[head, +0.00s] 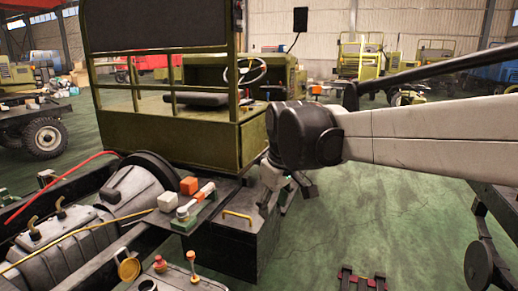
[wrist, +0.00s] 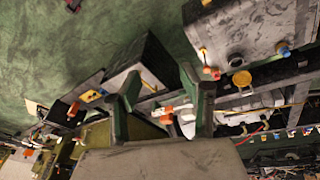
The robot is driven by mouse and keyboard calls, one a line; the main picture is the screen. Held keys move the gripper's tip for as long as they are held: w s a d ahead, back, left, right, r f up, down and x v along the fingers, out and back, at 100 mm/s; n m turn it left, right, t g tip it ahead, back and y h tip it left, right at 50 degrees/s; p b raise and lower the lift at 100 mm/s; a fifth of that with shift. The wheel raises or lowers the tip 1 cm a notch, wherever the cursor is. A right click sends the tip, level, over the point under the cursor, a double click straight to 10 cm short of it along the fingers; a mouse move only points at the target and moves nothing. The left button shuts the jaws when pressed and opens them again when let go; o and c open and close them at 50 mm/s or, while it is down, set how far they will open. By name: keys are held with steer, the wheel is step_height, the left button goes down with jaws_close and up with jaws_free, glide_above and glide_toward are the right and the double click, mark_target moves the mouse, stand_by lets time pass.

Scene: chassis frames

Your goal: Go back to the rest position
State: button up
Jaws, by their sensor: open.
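My gripper (head: 287,195) hangs below my black wrist joint in the head view, beside the dark box and the cab's lower corner. Part of it is hidden by my arm. In the wrist view my gripper (wrist: 162,92) shows two dark green fingers set wide apart. I see nothing held between them. Behind the gap lie a dark box (wrist: 140,62) and small orange and white parts (wrist: 185,118) on the chassis. I cannot tell whether the fingers touch anything.
The dark box with a yellow handle (head: 237,216) stands on the chassis frame below the olive cab (head: 170,135). Orange-topped fittings (head: 189,187) and a grey tank (head: 135,190) lie to the left.

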steer(key=s+d+f+m+t+p, duration=0.1)
steer(key=s+d+m, duration=0.3)
steer(key=s+d, duration=0.4)
steer(key=s+d+f+m+t+h, duration=0.1)
steer(key=s+d+f+m+t, duration=0.2)
steer(key=s+d, duration=0.5)
steer(key=s+f+m, duration=0.1)
steer(key=s, duration=0.4)
steer(key=shift+s+d+f+p, duration=0.2)
steer(key=shift+s+f+p, duration=0.05)
steer(key=shift+f+p, duration=0.1)
